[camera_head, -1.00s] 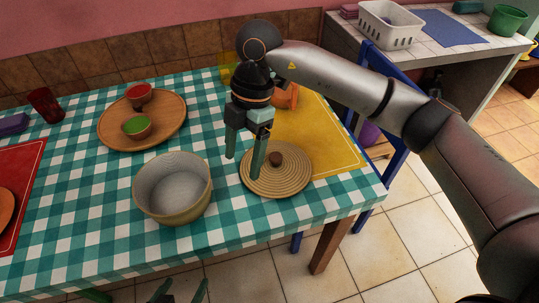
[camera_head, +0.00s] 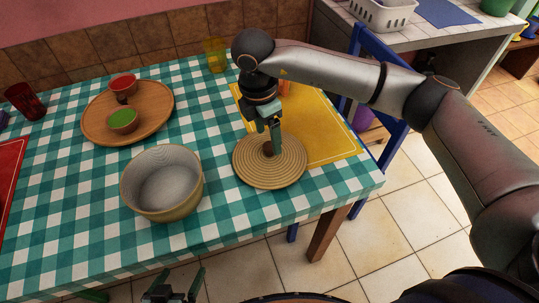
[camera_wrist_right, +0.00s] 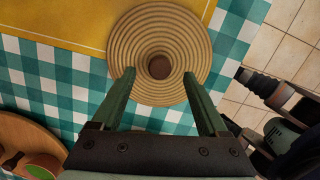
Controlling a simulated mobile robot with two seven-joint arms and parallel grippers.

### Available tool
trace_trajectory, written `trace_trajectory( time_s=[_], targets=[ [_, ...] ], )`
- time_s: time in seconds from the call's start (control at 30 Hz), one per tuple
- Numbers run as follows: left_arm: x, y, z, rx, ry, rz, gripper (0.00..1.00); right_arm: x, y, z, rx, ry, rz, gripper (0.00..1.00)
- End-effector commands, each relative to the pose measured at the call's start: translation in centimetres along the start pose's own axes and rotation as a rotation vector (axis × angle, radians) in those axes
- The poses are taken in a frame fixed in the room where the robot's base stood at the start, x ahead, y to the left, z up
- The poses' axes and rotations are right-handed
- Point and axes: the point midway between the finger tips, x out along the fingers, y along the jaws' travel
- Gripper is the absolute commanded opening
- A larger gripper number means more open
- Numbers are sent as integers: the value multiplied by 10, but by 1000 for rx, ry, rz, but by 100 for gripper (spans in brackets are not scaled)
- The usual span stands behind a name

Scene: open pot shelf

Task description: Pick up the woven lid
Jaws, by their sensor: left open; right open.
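The woven lid (camera_head: 287,169) is a round tan disc with coiled ridges, lying flat near the table's right end. In the right wrist view the whole lid (camera_wrist_right: 185,35) shows, with its brown knob (camera_wrist_right: 159,67) in the middle. My right gripper (camera_head: 269,147) points down over the lid's centre. Its fingers are open, one on each side of the knob in the wrist view; I cannot tell whether they touch it. The knob is partly hidden by the fingers in the head view. My left gripper (camera_head: 174,283) is open and empty at the bottom edge, in front of the table.
A tan bowl (camera_head: 162,202) stands left of the lid on the checked cloth. A yellow mat (camera_head: 325,130) lies behind and right of the lid. A wooden tray (camera_head: 160,101) holds two small bowls. A blue chair (camera_head: 392,130) stands beyond the table's right edge.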

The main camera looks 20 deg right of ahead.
Motion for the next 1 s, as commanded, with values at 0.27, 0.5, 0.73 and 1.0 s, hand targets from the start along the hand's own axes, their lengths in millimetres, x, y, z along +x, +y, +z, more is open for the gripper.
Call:
trace_trajectory(
  time_s=[0.27,0.5,0.73,1.0],
  targets=[
    [1,-1,-1,1,4,-2,99,30,0,-1,1,0,-1,77],
    [2,-2,-3,2,9,-4,99,30,0,-1,1,0,0,73],
    [2,-2,-3,2,9,-4,99,30,0,-1,0,1,0,48],
    [2,-3,-3,2,9,-4,99,30,0,-1,0,1,0,17]
  ],
)
